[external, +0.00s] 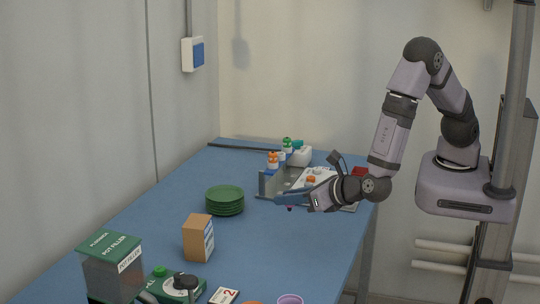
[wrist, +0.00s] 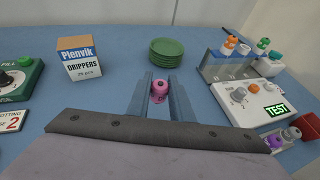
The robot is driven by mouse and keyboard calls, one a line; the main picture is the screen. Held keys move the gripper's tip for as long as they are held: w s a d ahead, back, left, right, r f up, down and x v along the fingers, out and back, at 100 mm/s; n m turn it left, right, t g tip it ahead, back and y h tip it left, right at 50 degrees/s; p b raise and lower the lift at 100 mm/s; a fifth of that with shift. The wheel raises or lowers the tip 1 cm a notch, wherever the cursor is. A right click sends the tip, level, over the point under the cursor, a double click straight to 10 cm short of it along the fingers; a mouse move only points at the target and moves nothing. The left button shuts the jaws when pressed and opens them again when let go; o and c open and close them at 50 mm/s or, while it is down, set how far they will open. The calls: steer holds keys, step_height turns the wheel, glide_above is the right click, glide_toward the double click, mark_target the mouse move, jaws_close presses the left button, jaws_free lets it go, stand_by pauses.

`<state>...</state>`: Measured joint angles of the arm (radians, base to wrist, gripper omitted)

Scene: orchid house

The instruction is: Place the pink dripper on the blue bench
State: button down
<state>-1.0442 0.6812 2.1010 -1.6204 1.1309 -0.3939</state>
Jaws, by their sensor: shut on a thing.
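The pink dripper (wrist: 158,90) sits between the two grey-blue fingers of my gripper (wrist: 159,97) in the wrist view, gripped near their tips. In the external view my gripper (external: 290,199) reaches left over the blue bench (external: 150,232), near its right edge; the dripper is hardly visible there. The bench also shows around the fingers in the wrist view (wrist: 108,100). I cannot tell exactly how high the dripper is above the bench.
Green saucers (external: 225,201) are stacked left of my gripper. A drippers box (external: 198,238) and pot filler (external: 112,267) stand nearer the front. Bare bench lies between.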

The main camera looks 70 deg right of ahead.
mark_target(301, 230)
steer(key=shift+s+d+r+m+g+h, duration=0.3)
steer(key=shift+d+m+g+h, duration=0.3)
steer(key=shift+d+m+h, duration=0.3)
steer(key=shift+s+d+r+m+g+h, duration=0.3)
steer(key=shift+d+m+g+h, duration=0.3)
steer(key=shift+d+m+h, duration=0.3)
steer(key=shift+s+d+r+m+g+h, duration=0.3)
steer(key=shift+d+m+g+h, duration=0.3)
steer(key=shift+d+m+h, duration=0.25)
steer(key=shift+f+p, duration=0.95)
steer(key=shift+f, duration=4.05)
steer(key=shift+f, duration=0.15)
steer(key=c, duration=1.6)
jaws_free()
